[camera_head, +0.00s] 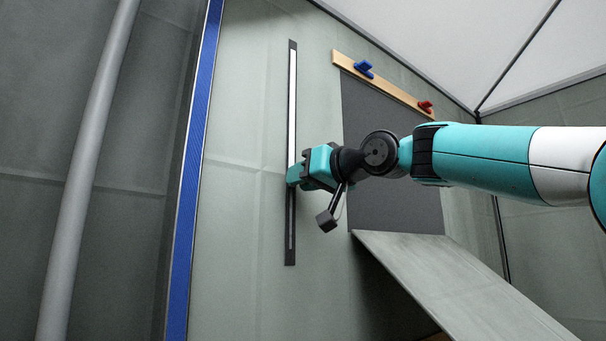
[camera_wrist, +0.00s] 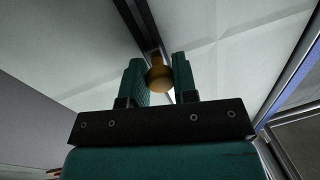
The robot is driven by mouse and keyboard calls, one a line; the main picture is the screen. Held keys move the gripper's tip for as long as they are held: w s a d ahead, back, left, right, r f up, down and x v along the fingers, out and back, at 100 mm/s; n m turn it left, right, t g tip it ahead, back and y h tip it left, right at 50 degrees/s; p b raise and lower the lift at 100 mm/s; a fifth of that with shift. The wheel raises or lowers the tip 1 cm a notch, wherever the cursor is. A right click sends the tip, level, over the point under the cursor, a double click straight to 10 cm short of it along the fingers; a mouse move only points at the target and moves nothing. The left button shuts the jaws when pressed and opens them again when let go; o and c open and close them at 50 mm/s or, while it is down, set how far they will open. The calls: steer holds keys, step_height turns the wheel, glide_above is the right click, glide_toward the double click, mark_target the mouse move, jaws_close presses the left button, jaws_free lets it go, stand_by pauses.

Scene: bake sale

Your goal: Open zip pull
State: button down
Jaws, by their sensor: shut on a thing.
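The zip (camera_head: 291,225) is a tall narrow dark strip running upright on the grey-green tent wall. Above my gripper its middle shows a wide white band; below, it is dark with a thin pale line. My gripper (camera_head: 291,177) is at the strip, a little below its middle, and hides the zip pull in the head view. In the wrist view the zip pull (camera_wrist: 159,79) is a rounded brass-coloured piece between the two teal fingers of my gripper (camera_wrist: 160,72), which are shut on it. The dark strip runs away behind it.
A dark panel (camera_head: 385,140) hangs from a wooden rail (camera_head: 385,84) with a blue clip (camera_head: 364,69) and a red clip (camera_head: 426,106), right of the zip. A grey slab (camera_head: 450,285) juts out below. A blue strip (camera_head: 196,170) and grey pole (camera_head: 85,170) stand left.

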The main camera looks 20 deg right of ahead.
mark_target(288, 220)
step_height(288, 220, down, 8)
steer(key=b, duration=0.5)
steer(key=shift+r, duration=0.1)
steer(key=c, duration=0.9)
jaws_free()
steer(key=shift+d, duration=0.1)
steer(key=b+v, duration=0.2)
steer(key=v, duration=1.5)
steer(key=shift+s, duration=0.2)
